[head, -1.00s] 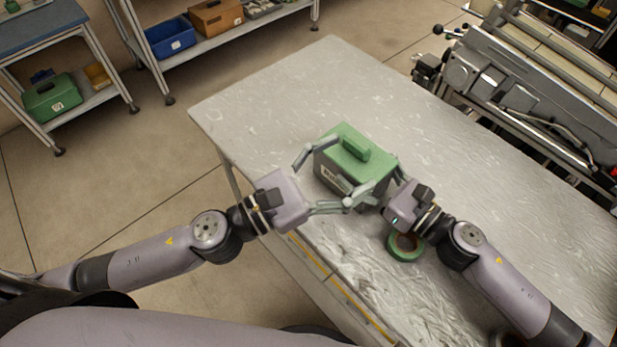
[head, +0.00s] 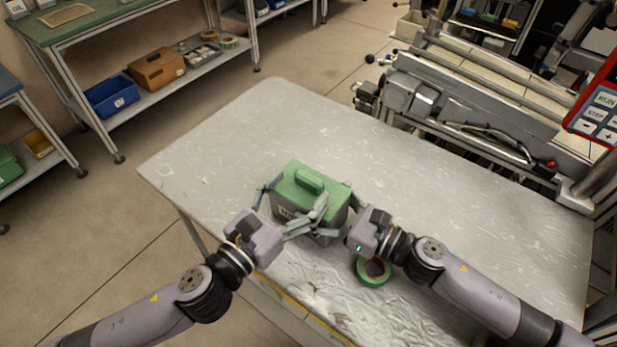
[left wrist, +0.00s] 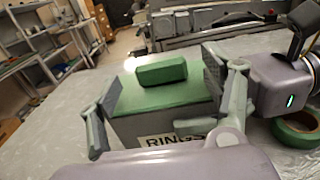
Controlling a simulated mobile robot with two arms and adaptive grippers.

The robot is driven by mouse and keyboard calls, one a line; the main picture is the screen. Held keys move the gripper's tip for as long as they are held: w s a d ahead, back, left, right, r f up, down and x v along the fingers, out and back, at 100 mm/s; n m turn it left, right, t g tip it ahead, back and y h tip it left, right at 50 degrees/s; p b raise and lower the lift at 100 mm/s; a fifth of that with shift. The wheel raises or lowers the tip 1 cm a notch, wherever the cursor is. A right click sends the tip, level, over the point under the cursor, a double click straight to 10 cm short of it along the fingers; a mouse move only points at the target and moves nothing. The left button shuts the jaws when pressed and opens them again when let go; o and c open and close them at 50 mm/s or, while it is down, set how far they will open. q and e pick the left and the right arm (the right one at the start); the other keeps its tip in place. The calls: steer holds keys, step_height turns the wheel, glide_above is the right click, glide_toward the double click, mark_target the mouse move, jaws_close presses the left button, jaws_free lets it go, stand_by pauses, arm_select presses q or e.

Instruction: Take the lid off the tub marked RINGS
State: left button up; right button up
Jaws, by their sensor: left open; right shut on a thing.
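The tub marked RINGS (head: 283,206) stands on the table, a grey box whose label reads RINGS in the left wrist view (left wrist: 155,141). Its green lid (head: 336,192) sits flat on top and has a raised block handle (head: 309,181). My left gripper (head: 288,207) is open, its fingers spread either side of the tub at lid height; the lid (left wrist: 130,97) shows between them in the left wrist view. My right gripper (head: 338,207) is shut on the tub at its right side. The fingers of both grippers overlap at the tub's front right, so the exact contact there is hidden.
A green tape reel (head: 373,272) lies on the table close in front of my right gripper. The wrapped table top (head: 240,130) is clear behind and left of the tub. A machine (head: 450,105) stands beyond the far edge; shelves with bins (head: 110,97) are at the left.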

mark_target(310, 177)
arm_select(q)
steer(key=shift+x, duration=2.1)
steer(key=c, duration=1.4)
steer(key=shift+r, duration=0.3)
steer(key=shift+r, duration=0.85)
steer(key=shift+r, duration=0.1)
steer(key=shift+r, duration=1.9)
